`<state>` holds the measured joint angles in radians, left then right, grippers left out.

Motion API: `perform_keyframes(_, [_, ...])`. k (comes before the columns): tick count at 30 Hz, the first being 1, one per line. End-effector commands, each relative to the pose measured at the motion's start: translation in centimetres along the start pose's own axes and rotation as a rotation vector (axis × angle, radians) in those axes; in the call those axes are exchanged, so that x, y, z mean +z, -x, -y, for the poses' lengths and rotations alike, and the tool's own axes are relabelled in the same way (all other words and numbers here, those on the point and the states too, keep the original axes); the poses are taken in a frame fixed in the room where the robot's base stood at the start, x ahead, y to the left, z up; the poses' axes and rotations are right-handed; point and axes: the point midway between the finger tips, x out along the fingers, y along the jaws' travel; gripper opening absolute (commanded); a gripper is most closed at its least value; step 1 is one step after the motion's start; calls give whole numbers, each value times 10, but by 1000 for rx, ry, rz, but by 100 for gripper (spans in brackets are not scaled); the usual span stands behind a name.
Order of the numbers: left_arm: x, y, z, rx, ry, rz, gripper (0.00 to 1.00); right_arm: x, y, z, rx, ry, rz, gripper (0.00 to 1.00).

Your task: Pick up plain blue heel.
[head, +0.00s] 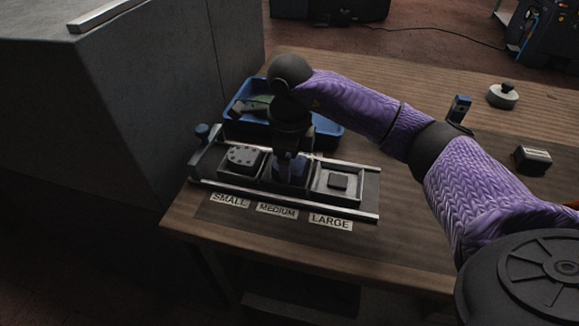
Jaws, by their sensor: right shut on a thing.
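My right gripper (290,158) comes down from above over the middle compartment of a metal rack, the one behind the MEDIUM label. It is shut on a dark blue piece (290,173), which looks like the plain blue heel. The piece is low at the compartment; I cannot tell whether it touches the floor of it. The gripper hides its upper part, and its surface is too dark to read in detail. My left gripper is not in view.
The SMALL compartment holds a grey studded block (243,156); the LARGE one holds a small dark square block (338,182). A blue bin (330,128) with parts stands behind. A large grey cabinet (110,110) bounds the left.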

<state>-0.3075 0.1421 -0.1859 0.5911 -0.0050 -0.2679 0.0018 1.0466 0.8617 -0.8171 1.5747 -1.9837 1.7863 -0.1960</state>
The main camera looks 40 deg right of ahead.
Motion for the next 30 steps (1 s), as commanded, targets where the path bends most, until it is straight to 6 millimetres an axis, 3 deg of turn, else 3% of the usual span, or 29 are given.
perform_keyframes(7, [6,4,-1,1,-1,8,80,0,8,0,-2,-1,2,21])
perform_keyframes(16, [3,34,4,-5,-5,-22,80,0,86,0,-4,-1,5,21])
perform_keyframes(30, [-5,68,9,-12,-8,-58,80,0,133,0,-2,-1,2,21])
